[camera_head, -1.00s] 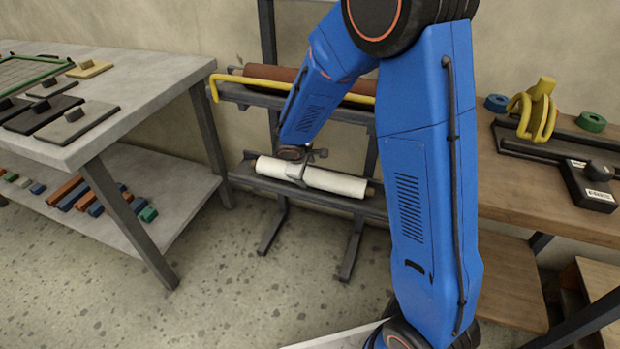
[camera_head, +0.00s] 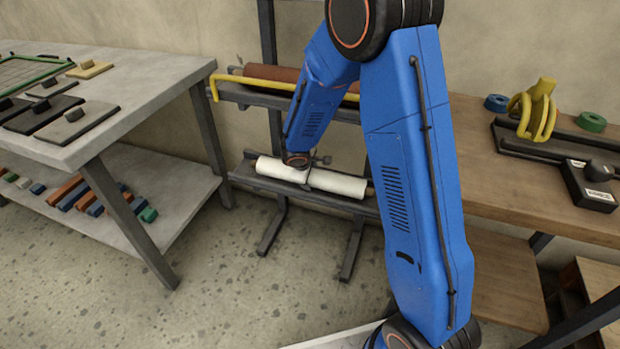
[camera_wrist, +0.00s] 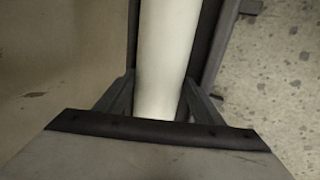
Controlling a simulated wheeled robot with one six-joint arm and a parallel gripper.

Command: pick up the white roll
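The white roll (camera_head: 335,183) lies across the lower level of the dark rack, slanting down to the right, with darker core ends. In the wrist view the white roll (camera_wrist: 165,55) runs lengthwise up the middle. My gripper (camera_head: 313,175) is down at the roll, left of its middle. In the wrist view my gripper (camera_wrist: 160,95) has one finger on each side of the roll, very close to it. Whether the fingers press on it cannot be made out. The fingertips are partly hidden beside the roll.
A reddish-brown roll (camera_head: 268,73) lies on the rack's upper level, behind a yellow bar (camera_head: 250,86) and partly hidden by my arm. A grey table (camera_head: 130,100) stands left, a wooden bench (camera_head: 500,190) right. Floor before the rack is clear.

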